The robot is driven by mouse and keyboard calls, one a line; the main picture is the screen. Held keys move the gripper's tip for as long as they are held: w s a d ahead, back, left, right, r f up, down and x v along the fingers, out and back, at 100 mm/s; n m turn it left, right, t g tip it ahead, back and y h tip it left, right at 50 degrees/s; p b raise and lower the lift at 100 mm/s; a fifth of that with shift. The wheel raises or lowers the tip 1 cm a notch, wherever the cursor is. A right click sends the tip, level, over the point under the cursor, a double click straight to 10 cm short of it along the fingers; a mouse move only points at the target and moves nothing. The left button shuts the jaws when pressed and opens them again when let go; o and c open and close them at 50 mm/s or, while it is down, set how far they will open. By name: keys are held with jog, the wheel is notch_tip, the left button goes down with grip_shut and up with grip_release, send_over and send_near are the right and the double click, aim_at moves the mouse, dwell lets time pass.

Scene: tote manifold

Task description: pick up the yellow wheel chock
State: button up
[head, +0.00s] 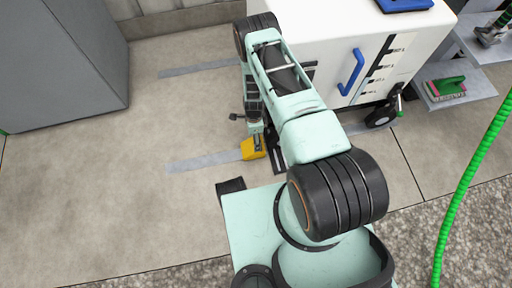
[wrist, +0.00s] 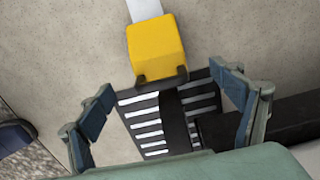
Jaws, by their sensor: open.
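The yellow wheel chock (head: 253,148) rests on the floor beside a grey floor stripe, just below my gripper (head: 254,124) in the head view. In the wrist view the yellow chock (wrist: 156,47) is a block at top centre, with dark parts at its lower edge. My gripper (wrist: 162,80) is open there, its two blue-padded fingers spread left and right. The chock lies beyond the fingertips, roughly in line with the gap, and nothing is held. My arm hides part of the area around the chock in the head view.
A dark slotted plate (wrist: 165,122) lies below the chock in the wrist view. A white cabinet (head: 335,30) with a blue handle (head: 351,72) stands behind my arm. A grey cabinet (head: 60,65) is at left. A green hose (head: 463,185) hangs at right. The floor left is clear.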

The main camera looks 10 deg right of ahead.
aim_at(253, 146)
jog(key=f+b, duration=0.2)
jog(key=f, duration=0.3)
jog(key=f+b, duration=0.3)
jog(key=f, duration=0.3)
jog(key=shift+s+a, duration=0.1)
jog(key=shift+s, duration=0.1)
jog(key=shift+c, duration=0.7)
jog(key=c, duration=1.4)
jog(key=shift+r, duration=0.15)
